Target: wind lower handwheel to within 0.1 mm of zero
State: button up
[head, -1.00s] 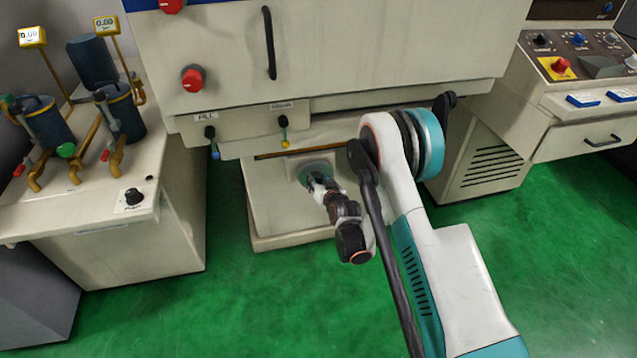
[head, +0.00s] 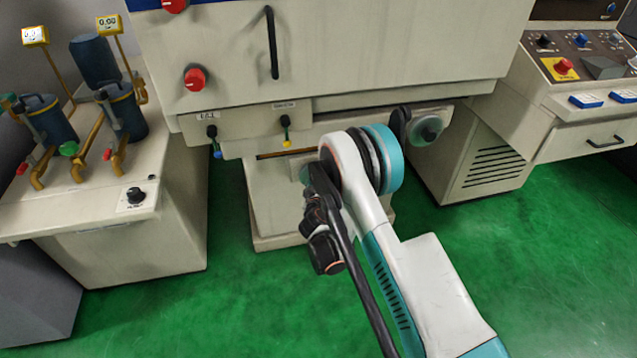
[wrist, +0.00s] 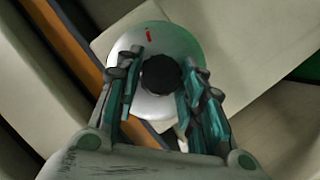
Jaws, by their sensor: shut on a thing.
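The lower handwheel is a pale metal disc (wrist: 188,52) with a black central hub (wrist: 160,74) and a small red mark near its top in the wrist view. My gripper (wrist: 158,88) has its two fingers on either side of the hub, against the face of the disc, and is shut on the handwheel. In the head view only a small edge of this handwheel (head: 304,174) shows, below the orange strip on the machine front. My arm hides the rest of it and my fingertips there. No scale reading on the wheel can be made out.
A second handwheel (head: 427,130) sits on the machine front to the right of my arm. Red knobs (head: 196,77) and a black handle (head: 271,42) are above. A pump bench (head: 120,220) stands left, a control console (head: 580,60) right. Green floor is clear in front.

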jog(key=shift+a+f+n+t+h, duration=0.1)
jog(key=shift+n+t+h, duration=0.5)
jog(key=shift+n, duration=0.8)
jog(key=o, duration=1.1)
jog(key=shift+c, duration=0.2)
